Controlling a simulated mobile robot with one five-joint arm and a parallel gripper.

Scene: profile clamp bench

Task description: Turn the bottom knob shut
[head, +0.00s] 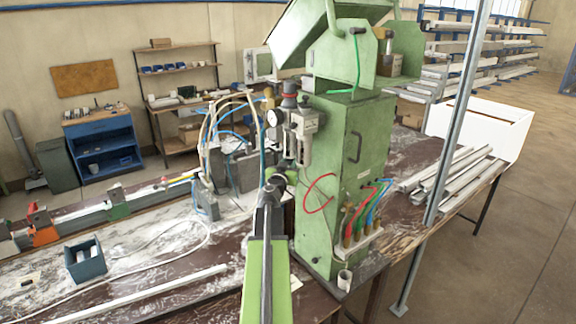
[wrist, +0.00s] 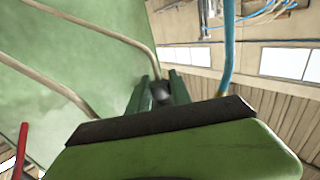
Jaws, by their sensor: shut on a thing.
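My gripper (head: 284,176) is raised against the left side of the green machine cabinet (head: 340,180), just below the air unit with its round gauge (head: 272,118). In the wrist view, the two green fingers of my gripper (wrist: 160,92) close around a small dark round knob (wrist: 162,94), which appears to be the bottom knob. The fingers touch it on both sides. In the head view my gripper and arm hide this knob. Its turned position cannot be read.
Pale hoses (head: 205,130) and a blue hose (wrist: 230,50) run close to my gripper. A clear bowl (head: 304,150) hangs just above right. A red hose (head: 318,192) loops on the cabinet front. A blue bin (head: 86,260) stands on the dusty bench at left.

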